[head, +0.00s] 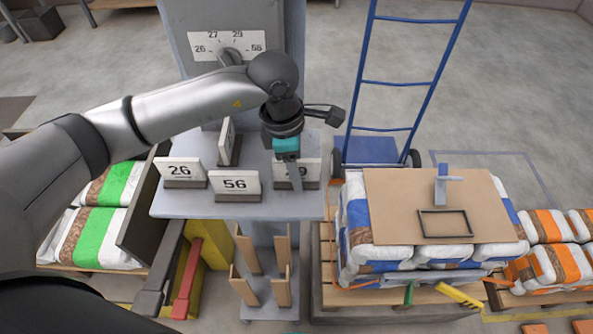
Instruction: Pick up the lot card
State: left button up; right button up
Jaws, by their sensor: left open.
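Several white number cards in dark bases stand on a grey shelf (290,208). Card 26 (180,169) is at the left, card 56 (235,183) in front at the middle, and a card ending in 9 (311,171) at the right. A further card (226,140) stands behind, turned nearly edge-on, its number unreadable. I cannot tell which is the lot card. My left gripper (292,178) is open, pointing down in front of the right card and hiding part of its face. Whether it touches that card is unclear. My right gripper is out of view.
A dial (231,57) marked 26, 27, 29 and 56 is on the column behind the shelf. A cardboard sheet (390,205) with a dark frame (444,223) lies on stacked bags at right. A blue hand truck (369,150) stands behind. Green-banded bags (105,215) are at left.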

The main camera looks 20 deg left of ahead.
pick_arm(q)
jog(key=shift+f, duration=0.15)
grip_shut()
dwell(0.4)
